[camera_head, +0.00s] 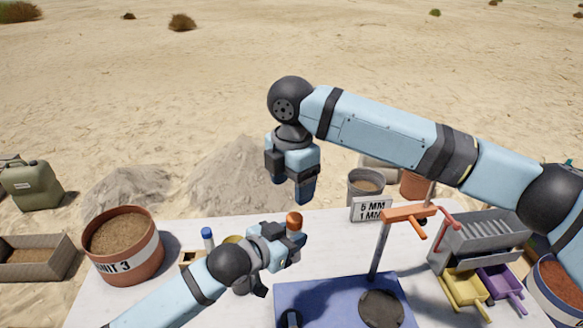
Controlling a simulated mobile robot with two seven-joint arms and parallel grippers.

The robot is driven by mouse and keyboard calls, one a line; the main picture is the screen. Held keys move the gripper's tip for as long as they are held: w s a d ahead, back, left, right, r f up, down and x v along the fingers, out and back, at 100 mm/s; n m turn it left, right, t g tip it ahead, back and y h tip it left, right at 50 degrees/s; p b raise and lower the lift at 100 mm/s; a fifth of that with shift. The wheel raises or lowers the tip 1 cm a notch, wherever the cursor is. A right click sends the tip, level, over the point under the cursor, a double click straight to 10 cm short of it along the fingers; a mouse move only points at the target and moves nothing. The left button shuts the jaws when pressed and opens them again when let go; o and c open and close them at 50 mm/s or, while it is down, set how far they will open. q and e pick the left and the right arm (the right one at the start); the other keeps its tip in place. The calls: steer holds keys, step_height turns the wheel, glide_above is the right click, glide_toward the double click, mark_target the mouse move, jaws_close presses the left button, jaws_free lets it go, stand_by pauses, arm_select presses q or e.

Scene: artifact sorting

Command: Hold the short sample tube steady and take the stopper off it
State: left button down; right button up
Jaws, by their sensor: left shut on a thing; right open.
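My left gripper (291,243) is shut on the short sample tube, above the table. The gripper hides most of the tube. Its orange-brown stopper (294,221) sticks up above the fingers and looks upright and in place. My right gripper (304,193) is open and points down, just above the stopper in the picture. It is empty and appears apart from the stopper; the exact gap in depth is hard to tell.
A blue-capped tube (207,236) stands behind my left arm. A blue base (340,290) with a post and orange crossbar (409,213) is at front centre. The UNIT 3 bucket (124,246), a size sign (371,208) and a grey sieve box (483,240) stand around.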

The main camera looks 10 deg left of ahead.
mark_target(292, 217)
step_height(292, 217, down, 8)
steer(key=shift+f, duration=0.2)
steer(key=c, duration=1.1)
steer(key=shift+r, duration=0.2)
steer(key=shift+r, duration=0.9)
steer(key=shift+r, duration=0.15)
steer(key=shift+r, duration=1.85)
